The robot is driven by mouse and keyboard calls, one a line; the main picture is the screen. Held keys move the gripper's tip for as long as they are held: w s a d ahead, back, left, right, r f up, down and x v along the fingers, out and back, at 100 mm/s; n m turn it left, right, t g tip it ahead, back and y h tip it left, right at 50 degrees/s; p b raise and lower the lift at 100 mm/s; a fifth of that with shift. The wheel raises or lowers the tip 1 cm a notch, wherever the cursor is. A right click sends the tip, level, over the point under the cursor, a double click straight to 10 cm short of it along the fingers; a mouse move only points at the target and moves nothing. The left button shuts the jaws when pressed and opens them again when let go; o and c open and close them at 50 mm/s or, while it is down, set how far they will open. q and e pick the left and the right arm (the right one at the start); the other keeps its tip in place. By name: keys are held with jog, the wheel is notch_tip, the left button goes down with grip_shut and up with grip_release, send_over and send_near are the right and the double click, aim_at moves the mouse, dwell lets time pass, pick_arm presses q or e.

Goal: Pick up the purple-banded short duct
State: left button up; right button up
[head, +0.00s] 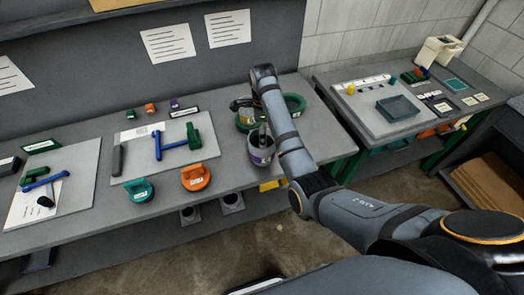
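The purple-banded short duct (261,158) is a grey, open-topped round piece near the front edge of the long grey bench. A purple band with a white label shows on its side. My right arm comes in from the right, and its gripper (262,132) points down at the duct's top. The dark fingers overlap the duct's opening and near rim. I cannot tell whether they touch it or how far apart they are. My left gripper is not in view.
A green round piece (294,104) stands just behind my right wrist, with another green one (245,120) beside the duct. Orange (195,177) and teal (139,191) ring-shaped pieces lie left along the front edge. Blue and green tools lie on a grey mat (120,165). A second table stands right.

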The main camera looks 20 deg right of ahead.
jog(key=shift+w+f, duration=0.2)
jog(key=shift+f, duration=0.15)
jog(key=shift+f+p, duration=0.4)
notch_tip(320, 180, down, 4)
jog(key=shift+s+r+p, duration=0.1)
jog(key=shift+p, duration=0.5)
jog(key=shift+f, duration=0.3)
jog(key=c, duration=0.7)
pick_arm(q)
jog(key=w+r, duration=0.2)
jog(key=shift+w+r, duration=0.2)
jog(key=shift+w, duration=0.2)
pick_arm(e)
jog(key=c, duration=0.8)
jog(key=shift+r, duration=0.1)
